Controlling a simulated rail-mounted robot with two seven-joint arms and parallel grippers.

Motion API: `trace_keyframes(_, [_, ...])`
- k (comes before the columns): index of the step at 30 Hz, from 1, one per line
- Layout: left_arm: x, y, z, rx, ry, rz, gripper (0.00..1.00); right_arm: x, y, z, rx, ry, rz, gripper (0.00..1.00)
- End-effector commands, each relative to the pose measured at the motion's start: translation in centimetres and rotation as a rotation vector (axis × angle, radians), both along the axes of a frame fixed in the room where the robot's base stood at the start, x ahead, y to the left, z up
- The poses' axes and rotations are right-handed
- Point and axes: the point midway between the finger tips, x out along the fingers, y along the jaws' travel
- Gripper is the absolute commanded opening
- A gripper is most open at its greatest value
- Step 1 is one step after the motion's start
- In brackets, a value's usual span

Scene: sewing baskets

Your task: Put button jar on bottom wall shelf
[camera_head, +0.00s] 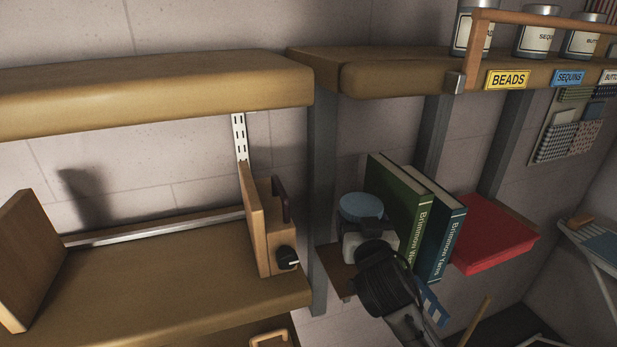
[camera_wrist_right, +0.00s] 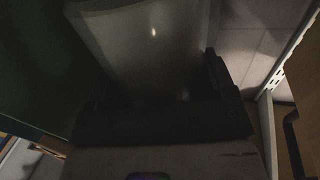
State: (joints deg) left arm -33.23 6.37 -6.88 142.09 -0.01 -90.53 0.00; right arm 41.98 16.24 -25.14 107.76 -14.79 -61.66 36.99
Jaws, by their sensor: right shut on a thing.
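A jar with a blue lid (camera_head: 362,207) and a pale body is left of the green book in the head view. My right gripper (camera_head: 368,232) is shut on it, with the wrist coming up from below. In the right wrist view the jar's pale, translucent side (camera_wrist_right: 150,45) fills the upper middle, above the dark gripper (camera_wrist_right: 165,110). The jar is upright or nearly so, over a small brown shelf (camera_head: 337,272); I cannot tell if it touches it. Gripper and wrist hide its lower part. My left gripper is not in view.
The upper shelf (camera_head: 400,72) carries several labelled tins.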

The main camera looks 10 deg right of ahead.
Motion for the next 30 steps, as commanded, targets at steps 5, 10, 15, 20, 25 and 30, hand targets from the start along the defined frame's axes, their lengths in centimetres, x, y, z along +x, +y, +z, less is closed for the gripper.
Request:
trace_keyframes(5, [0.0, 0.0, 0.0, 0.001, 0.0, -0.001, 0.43, -1.5, 0.7, 3.2, 0.002, -0.009, 0.029, 0.39])
trace_keyframes(10, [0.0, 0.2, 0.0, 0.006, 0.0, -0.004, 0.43, -4.4, 1.2, 7.1, 0.0, -0.012, 0.061, 0.39])
trace_keyframes(15, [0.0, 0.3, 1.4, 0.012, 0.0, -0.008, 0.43, -8.1, 1.1, 9.4, 0.001, -0.004, 0.084, 0.39])
trace_keyframes(20, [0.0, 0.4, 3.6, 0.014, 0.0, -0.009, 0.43, -11.3, 0.7, 9.1, 0.0, 0.002, 0.097, 0.39])
trace_keyframes(25, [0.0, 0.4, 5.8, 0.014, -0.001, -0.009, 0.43, -13.5, 0.1, 7.5, 0.001, 0.005, 0.099, 0.39])
trace_keyframes(30, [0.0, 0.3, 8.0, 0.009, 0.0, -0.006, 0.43, -15.0, -0.4, 4.9, 0.001, 0.009, 0.097, 0.39])
